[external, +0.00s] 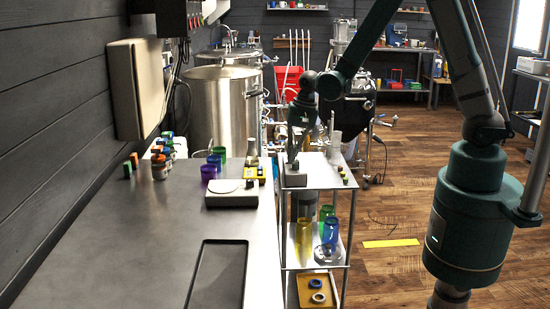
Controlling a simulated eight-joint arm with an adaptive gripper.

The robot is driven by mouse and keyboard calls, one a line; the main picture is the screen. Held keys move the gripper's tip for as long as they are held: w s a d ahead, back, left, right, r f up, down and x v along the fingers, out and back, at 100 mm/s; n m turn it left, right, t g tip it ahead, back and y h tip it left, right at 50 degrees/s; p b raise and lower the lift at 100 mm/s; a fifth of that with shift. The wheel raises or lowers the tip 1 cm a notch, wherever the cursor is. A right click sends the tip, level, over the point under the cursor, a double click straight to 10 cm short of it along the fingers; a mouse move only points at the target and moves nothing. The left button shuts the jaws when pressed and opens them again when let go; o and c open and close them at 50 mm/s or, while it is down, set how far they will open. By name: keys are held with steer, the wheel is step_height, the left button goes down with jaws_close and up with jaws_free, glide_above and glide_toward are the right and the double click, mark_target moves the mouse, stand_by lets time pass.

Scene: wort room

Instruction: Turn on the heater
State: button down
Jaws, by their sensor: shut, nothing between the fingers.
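My gripper (292,160) hangs low over the top shelf of the metal cart, right of the counter. It is small and dark in the picture; its fingers are shut with nothing held. No thing is plainly marked as the heater. A low white device (232,194) with a flat top lies on the counter, left of and nearer than my gripper, clear of it. A pale box (137,88) is fixed to the left wall, and a dark panel with several coloured knobs (193,20) hangs further along. I cannot tell which of these is the heater.
The cart (318,180) carries coloured glasses and a tray (317,291) lower down. Purple and green cups (211,168), a flask (252,152) and small bottles stand on the counter (120,240). Steel tanks (222,105) stand behind.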

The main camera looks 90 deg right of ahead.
mark_target(298, 161)
steer(key=shift+s, duration=0.25)
steer(key=shift+s+r, duration=0.1)
steer(key=shift+s, duration=0.5)
steer(key=shift+r, duration=0.2)
steer(key=p+v, duration=0.2)
steer(key=v, duration=0.2)
steer(key=shift+w+r, duration=0.15)
steer(key=shift+r, duration=0.05)
steer(key=w+v, duration=0.2)
steer(key=v, duration=0.7)
steer(key=shift+s+r+p, duration=0.25)
steer(key=shift+s+p, duration=0.1)
steer(key=shift+s, duration=0.1)
steer(key=shift+a, duration=0.1)
stand_by(0.4)
